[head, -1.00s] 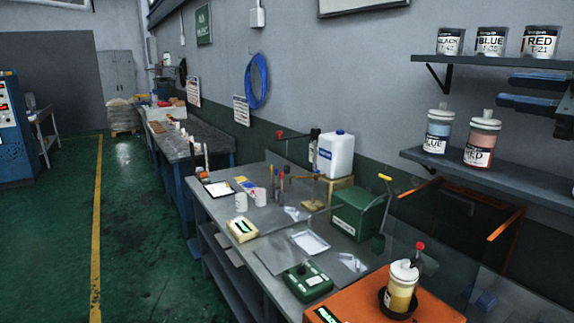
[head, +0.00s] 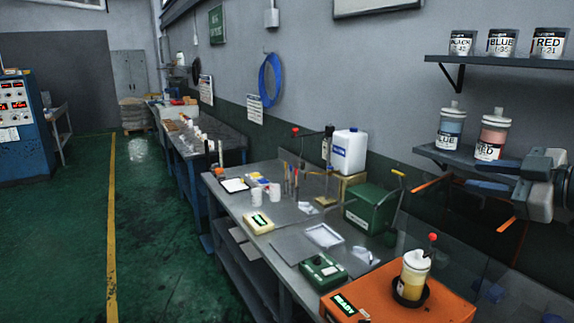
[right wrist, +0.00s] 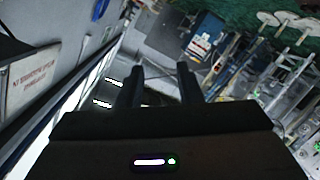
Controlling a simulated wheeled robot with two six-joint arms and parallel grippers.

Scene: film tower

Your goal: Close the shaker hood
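The shaker's orange base (head: 445,303) stands at the front right of the bench, with a lit green display (head: 344,304) on it. A white-capped jar of yellow liquid (head: 413,275) stands upright in its black holder. Behind it, a dark see-through panel with orange edge bars (head: 505,224) appears to be the hood, raised; its outline is hard to make out. My right gripper (head: 480,176) is open and empty, above and behind the shaker, near the upper part of the orange bars. Its two separated fingers also show in the right wrist view (right wrist: 161,85). My left gripper is out of view.
A lower wall shelf (head: 440,153) with blue and red jars is close to my right gripper. An upper shelf (head: 500,63) holds several cans. A green box with a yellow-tipped lever (head: 370,208) and a green scale-like device (head: 323,271) stand left of the shaker.

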